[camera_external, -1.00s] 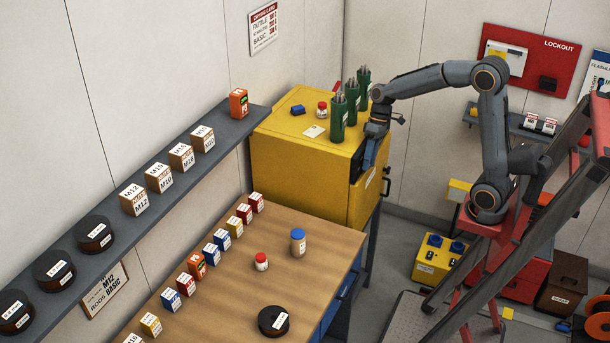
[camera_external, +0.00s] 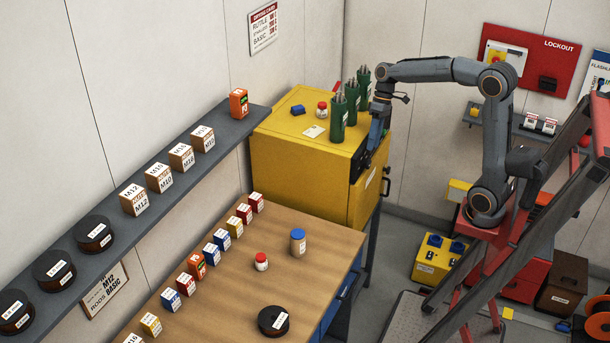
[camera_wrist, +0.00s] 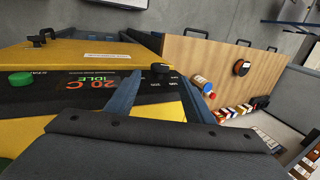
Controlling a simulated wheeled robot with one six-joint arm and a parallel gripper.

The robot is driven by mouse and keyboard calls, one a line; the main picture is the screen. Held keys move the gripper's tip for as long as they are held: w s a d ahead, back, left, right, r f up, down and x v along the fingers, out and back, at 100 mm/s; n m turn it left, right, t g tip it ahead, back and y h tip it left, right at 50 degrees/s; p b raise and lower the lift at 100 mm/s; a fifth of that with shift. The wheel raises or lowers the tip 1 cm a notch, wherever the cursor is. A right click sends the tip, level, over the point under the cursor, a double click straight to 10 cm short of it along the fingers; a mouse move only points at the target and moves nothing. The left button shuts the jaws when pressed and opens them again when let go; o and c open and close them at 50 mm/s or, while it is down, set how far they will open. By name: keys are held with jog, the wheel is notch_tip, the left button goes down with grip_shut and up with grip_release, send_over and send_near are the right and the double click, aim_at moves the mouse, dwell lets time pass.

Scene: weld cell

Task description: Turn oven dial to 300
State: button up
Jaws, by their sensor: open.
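The yellow oven (camera_external: 300,160) stands at the back, its dark control panel (camera_external: 358,166) on the right-hand side, partly hidden by my gripper. In the wrist view the panel display (camera_wrist: 97,92) reads 20 C and IDLE. A black dial (camera_wrist: 160,69) sits on the panel with small white scale marks around it; its setting is too small to read. My gripper (camera_wrist: 158,88) is open, its two blue-grey fingers on either side of the dial in the picture. I cannot tell whether they touch it. My gripper also shows at the panel in the external view (camera_external: 372,150).
A green button (camera_wrist: 20,78) is on the panel. Green canisters with rods (camera_external: 339,115) stand on the oven's top edge near my wrist. The oven door has a black handle (camera_external: 386,182). A wooden bench (camera_external: 240,300) holding boxes and jars stands in front.

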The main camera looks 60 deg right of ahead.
aim_at(366, 164)
jog(key=a+f+m+t+p, duration=0.1)
jog(key=a+f+t+p, duration=0.1)
jog(key=f, duration=0.5)
jog(key=shift+s+a+t+p, duration=0.4)
jog(key=shift+a+t, duration=0.15)
jog(key=shift+t, duration=0.75)
jog(key=shift+c, duration=0.5)
jog(key=c, duration=0.9)
